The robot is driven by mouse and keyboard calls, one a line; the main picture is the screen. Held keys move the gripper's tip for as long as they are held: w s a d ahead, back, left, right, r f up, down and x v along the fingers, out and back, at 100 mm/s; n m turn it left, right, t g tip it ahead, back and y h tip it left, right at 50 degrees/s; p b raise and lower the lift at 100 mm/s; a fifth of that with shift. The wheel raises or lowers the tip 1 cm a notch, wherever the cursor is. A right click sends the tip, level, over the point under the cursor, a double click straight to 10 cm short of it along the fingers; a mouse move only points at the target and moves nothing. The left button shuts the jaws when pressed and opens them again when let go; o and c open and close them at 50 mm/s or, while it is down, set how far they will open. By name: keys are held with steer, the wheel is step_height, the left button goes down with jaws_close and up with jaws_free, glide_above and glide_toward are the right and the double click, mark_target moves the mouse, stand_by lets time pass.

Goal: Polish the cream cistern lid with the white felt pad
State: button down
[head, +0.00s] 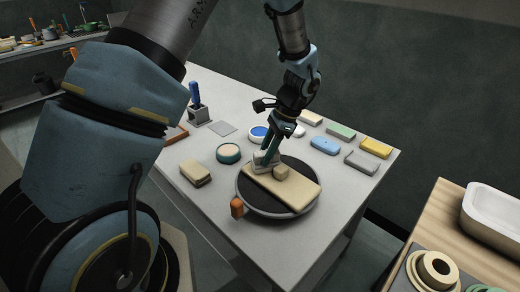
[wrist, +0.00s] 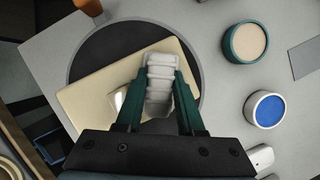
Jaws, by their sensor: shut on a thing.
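The cream cistern lid (head: 296,191) is a flat rectangular slab with a small raised block on top. It lies on a dark round turntable (head: 243,197) and also shows in the wrist view (wrist: 88,98). My gripper (wrist: 159,80) has its green fingers shut on a pale, ridged pad (wrist: 160,72), which I take to be the white felt pad. In the head view, the gripper (head: 270,152) and the pad (head: 259,158) are at the lid's far left end, beside the raised block. The pad looks to be at the lid's surface; contact is not clear.
An orange piece (head: 237,208) sits at the turntable's near edge. A green-rimmed round tub (head: 228,153) and a blue-filled dish (head: 259,132) stand close by. Blue (head: 325,145), yellow (head: 375,148) and other blocks lie at the right.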

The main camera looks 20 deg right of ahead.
steer(key=shift+s+d, duration=0.1)
steer(key=shift+s, duration=0.1)
steer(key=shift+w+a+p, duration=0.1)
steer(key=shift+w+a, duration=0.25)
steer(key=shift+w, duration=0.3)
steer(key=shift+w+a+p, duration=0.15)
steer(key=shift+w+a, duration=0.25)
steer(key=shift+w, duration=0.3)
steer(key=shift+w+a+p, duration=0.1)
steer(key=shift+w+a, duration=0.25)
steer(key=shift+w, duration=0.3)
steer(key=shift+r, duration=0.1)
step_height(320, 180, up, 7)
steer(key=p, duration=0.4)
